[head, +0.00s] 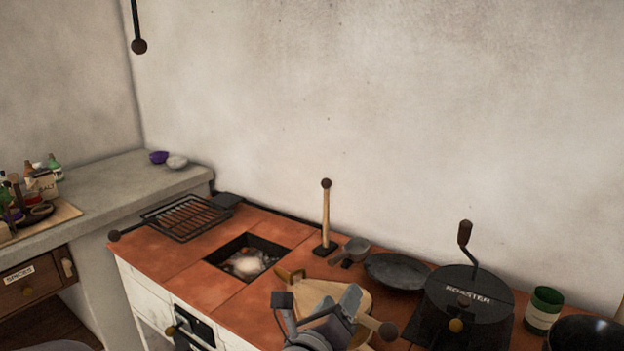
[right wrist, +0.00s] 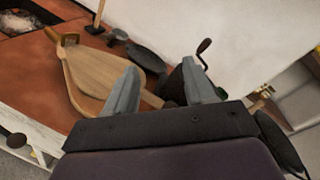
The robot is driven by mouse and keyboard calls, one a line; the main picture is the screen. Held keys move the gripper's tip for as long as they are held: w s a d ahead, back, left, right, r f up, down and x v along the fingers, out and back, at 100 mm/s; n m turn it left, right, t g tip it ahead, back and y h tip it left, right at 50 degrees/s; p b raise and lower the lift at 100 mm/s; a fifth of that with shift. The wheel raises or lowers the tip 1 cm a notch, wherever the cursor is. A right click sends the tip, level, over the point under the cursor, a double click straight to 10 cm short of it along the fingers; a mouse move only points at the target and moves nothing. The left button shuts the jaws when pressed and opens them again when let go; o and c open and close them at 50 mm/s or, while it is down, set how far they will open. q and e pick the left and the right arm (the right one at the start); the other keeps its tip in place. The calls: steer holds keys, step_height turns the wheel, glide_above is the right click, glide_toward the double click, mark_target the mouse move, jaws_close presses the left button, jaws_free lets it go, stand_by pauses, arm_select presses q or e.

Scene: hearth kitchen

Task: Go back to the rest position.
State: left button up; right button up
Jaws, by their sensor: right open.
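My right gripper (head: 318,298) is at the bottom middle of the head view, over the front part of the red-tiled stove top (head: 215,290). Its two grey fingers stand apart with nothing held between them. The right wrist view shows the same open fingers (right wrist: 163,78). A wooden bellows-like thing (right wrist: 88,72) lies on the stove beyond and left of the fingers; in the head view the gripper partly covers it (head: 365,305). I cannot tell the exact height of the gripper above it. My left gripper is not in view.
A black roaster (head: 468,295) with an upright crank stands right of the gripper. A dark pan (head: 397,270), a wooden-handled upright tool (head: 325,220), an open fire hole (head: 245,258) and a grill rack (head: 188,215) are around. A green can (head: 543,310) stands far right.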

step_height(320, 180, down, 7)
steer(key=w+d+n+g+y, duration=0.25)
steer(key=n+y, duration=0.55)
steer(key=n, duration=1)
steer(key=s+d+f+n+g, duration=0.5)
steer(key=s+n, duration=0.2)
steer(key=s, duration=0.2)
steer(key=s+d+f+n+g, duration=0.5)
steer(key=s+d+n, duration=0.15)
steer(key=s, duration=0.25)
arm_select(q)
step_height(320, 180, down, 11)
steer(key=b, duration=1.1)
arm_select(e)
steer(key=s+f+n+g+h, duration=0.1)
steer(key=s+f+g, duration=0.15)
steer(key=f, duration=0.95)
arm_select(q)
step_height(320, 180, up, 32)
steer(key=p, duration=3.2)
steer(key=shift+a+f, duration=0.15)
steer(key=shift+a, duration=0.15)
arm_select(e)
step_height(320, 180, up, 32)
steer(key=shift+s+a+t, duration=0.25)
steer(key=shift+a+t, duration=0.05)
steer(key=shift+a, duration=0.1)
